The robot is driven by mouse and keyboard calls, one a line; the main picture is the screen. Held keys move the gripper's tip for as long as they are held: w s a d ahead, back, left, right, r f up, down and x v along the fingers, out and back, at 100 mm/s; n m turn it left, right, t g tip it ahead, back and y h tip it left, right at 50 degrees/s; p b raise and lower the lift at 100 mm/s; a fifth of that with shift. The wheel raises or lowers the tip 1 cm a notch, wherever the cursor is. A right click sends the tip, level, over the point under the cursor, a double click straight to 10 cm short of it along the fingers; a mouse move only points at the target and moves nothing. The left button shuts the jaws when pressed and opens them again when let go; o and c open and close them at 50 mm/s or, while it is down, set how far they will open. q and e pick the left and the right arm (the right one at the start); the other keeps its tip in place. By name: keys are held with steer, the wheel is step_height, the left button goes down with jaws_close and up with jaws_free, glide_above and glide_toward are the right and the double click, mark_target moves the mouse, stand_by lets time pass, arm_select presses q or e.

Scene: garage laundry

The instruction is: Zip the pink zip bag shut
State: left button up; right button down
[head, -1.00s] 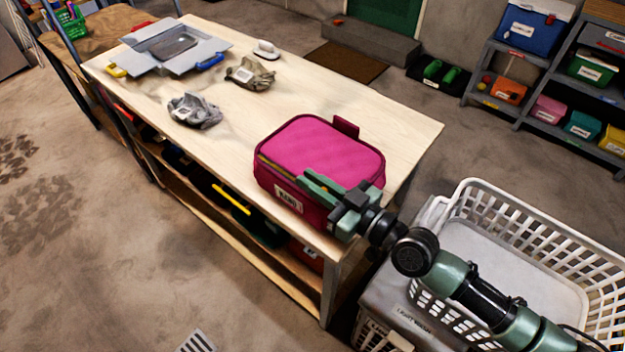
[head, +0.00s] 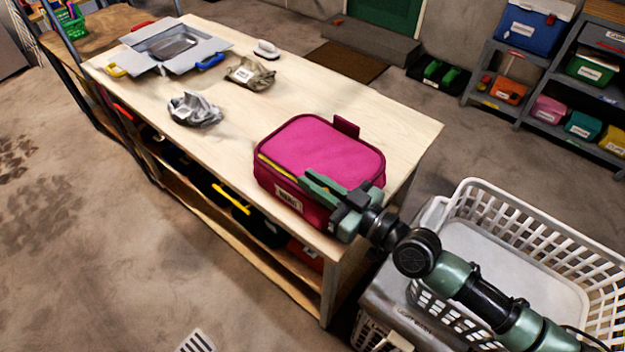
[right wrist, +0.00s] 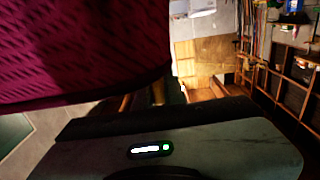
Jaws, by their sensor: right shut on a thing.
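The pink zip bag (head: 325,150) lies on the wooden table near its right front corner, with a label on its front side. A yellow strip (head: 276,168) runs along the left part of its front upper edge. My right gripper (head: 308,187) lies along the front of the bag near its right corner, its fingers pointing left. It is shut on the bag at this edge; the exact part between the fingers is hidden. In the right wrist view the bag's dark pink side (right wrist: 80,45) fills the upper left. My left gripper is not in view.
The wooden table (head: 300,80) also holds a grey open box (head: 140,48), two crumpled cloths (head: 195,109) and a small white object (head: 267,49). A white laundry basket (head: 470,200) stands below my right arm.

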steer(key=shift+s+d+f, duration=0.1)
steer(key=shift+s+d, duration=0.2)
steer(key=shift+d, duration=0.1)
steer(key=shift+s+d, duration=0.1)
steer(key=c, duration=1.5)
jaws_free()
steer(key=shift+s+d+b, duration=0.15)
steer(key=shift+d+b, duration=0.1)
steer(key=shift+b, duration=0.05)
steer(key=b+v, duration=0.2)
steer(key=v, duration=0.5)
steer(key=shift+s, duration=0.1)
